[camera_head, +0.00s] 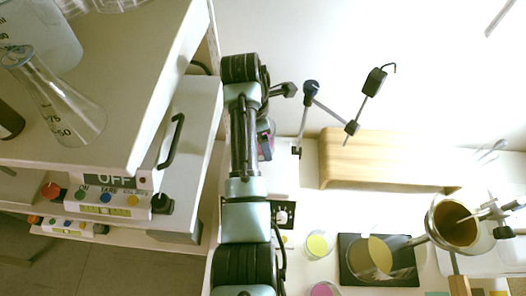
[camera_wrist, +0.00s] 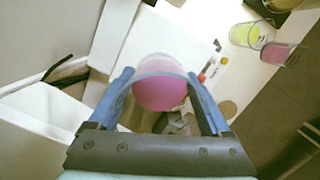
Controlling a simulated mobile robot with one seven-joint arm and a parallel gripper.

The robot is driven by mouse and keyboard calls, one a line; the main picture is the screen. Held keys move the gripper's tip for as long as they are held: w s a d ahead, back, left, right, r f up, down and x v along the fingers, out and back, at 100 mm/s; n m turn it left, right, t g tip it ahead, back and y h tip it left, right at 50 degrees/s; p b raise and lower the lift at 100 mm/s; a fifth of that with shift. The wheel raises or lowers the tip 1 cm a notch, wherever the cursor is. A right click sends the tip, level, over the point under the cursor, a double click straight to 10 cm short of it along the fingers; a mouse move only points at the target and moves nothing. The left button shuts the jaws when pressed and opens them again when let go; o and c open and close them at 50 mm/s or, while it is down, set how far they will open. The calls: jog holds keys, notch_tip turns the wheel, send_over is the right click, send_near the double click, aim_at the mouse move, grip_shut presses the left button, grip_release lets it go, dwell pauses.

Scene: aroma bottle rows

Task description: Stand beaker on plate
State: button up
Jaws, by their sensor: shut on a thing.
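My gripper (camera_wrist: 160,76) has its two blue fingers shut on a clear beaker (camera_wrist: 160,92) with pink liquid. The beaker is between the fingertips in the wrist view. In the head view only a small pink part of the beaker (camera_head: 265,147) shows beside my arm; the fingers there are mostly hidden. A white flat-topped device, which looks like the plate (camera_head: 284,180), lies close to the beaker. In the wrist view its white top (camera_wrist: 130,40) is behind the beaker, with red and orange knobs at its edge. I cannot tell whether the beaker touches it.
A yellow beaker (camera_wrist: 244,36) and another pink beaker (camera_wrist: 275,53) stand to the right. A clamp stand (camera_head: 309,88) and a wooden box (camera_head: 380,160) are near the plate. A white shelf unit (camera_head: 140,80) with a flask (camera_head: 65,105) is at left.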

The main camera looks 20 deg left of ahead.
notch_tip(320, 180, down, 7)
jog(key=shift+s+f, duration=0.1)
jog(key=shift+f, duration=0.05)
dwell(0.4)
jog(key=shift+f, duration=0.2)
jog(key=o, duration=1.4)
jog(key=r, duration=0.4)
jog(key=a+r, duration=0.1)
jog(key=r, duration=0.3)
jog(key=s+r, duration=0.1)
jog(key=r, duration=0.3)
jog(key=shift+a+r, duration=0.15)
jog(key=shift+a, duration=0.05)
jog(key=shift+s, duration=0.1)
